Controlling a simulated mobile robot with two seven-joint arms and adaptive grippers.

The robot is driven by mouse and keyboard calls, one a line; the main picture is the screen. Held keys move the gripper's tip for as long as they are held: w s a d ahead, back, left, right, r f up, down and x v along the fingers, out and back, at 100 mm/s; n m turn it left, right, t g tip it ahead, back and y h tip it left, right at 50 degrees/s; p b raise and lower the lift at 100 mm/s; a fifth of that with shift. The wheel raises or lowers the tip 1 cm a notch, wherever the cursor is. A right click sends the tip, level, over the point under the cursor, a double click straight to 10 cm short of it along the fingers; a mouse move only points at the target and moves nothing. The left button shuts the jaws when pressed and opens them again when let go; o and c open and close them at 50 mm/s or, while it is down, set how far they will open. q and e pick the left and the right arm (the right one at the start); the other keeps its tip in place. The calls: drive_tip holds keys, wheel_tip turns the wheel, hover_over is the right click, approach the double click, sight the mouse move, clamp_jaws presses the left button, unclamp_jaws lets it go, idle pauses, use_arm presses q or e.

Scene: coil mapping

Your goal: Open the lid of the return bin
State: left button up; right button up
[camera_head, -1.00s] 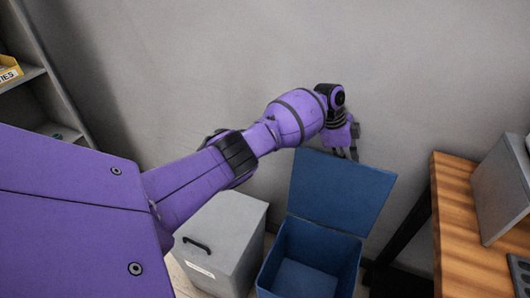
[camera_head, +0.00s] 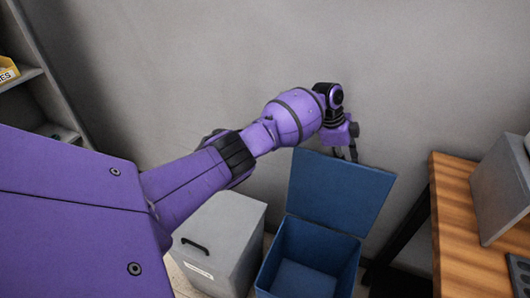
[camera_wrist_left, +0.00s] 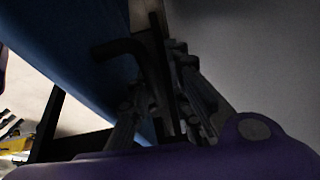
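The blue bin (camera_head: 337,262) stands on the floor against the wall, with an empty interior visible. Its blue lid (camera_head: 340,193) is raised and tilts back toward the wall. My left gripper (camera_head: 346,155) is at the lid's top edge, its fingertips partly hidden behind it. In the left wrist view the dark fingers (camera_wrist_left: 165,105) are close to a blue panel (camera_wrist_left: 75,45), which looks like the lid. Whether they touch it, or how wide they are apart, is too dark to tell. My right gripper is not in view.
A grey bin (camera_head: 222,235) with a shut lid, black handle and unreadable label stands left of the blue bin. A wooden table (camera_head: 455,215) with a grey box (camera_head: 500,190) is at the right. A shelf (camera_head: 40,100) is at the far left. Bare wall is behind.

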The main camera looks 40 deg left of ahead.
use_arm(q)
drive_tip(key=v, duration=1.2)
